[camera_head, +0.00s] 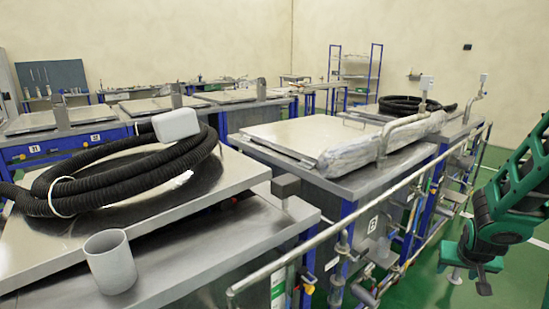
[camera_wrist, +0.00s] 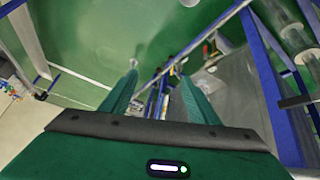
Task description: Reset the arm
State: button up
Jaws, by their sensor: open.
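My arm (camera_head: 512,200), green and dark, is at the right edge of the head view, beyond the pipe rail and over the green floor. It is bent and partly cut off by the frame. In the wrist view my gripper (camera_wrist: 161,85) shows two green fingers set well apart, with nothing between them. It points down toward the green floor, beside a blue frame and pipes. It touches nothing that I can see.
A steel tank with a lid (camera_head: 290,135) and a silvery wrapped bundle (camera_head: 375,140) stands mid-view. Black coiled hose (camera_head: 120,175) and a grey cup (camera_head: 110,262) lie on the near left bench. A pipe rail (camera_head: 330,232) runs along the tanks. Green floor (camera_head: 430,285) is open at right.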

jog(key=s+a+r+g+y, duration=0.1)
jog(key=s+a+r, duration=0.2)
jog(key=s, duration=0.5)
jog(key=s+a+r+g+y, duration=0.1)
jog(key=s+a+r, duration=0.3)
jog(key=s, duration=0.5)
jog(key=s+a+r+m+g+y, duration=0.1)
jog(key=s+a+r+g+y, duration=0.1)
jog(key=s, duration=0.7)
notch_tip(320, 180, up, 2)
jog(key=shift+a+r+g, duration=0.1)
jog(key=shift+a+g, duration=0.6)
jog(key=shift+a, duration=0.2)
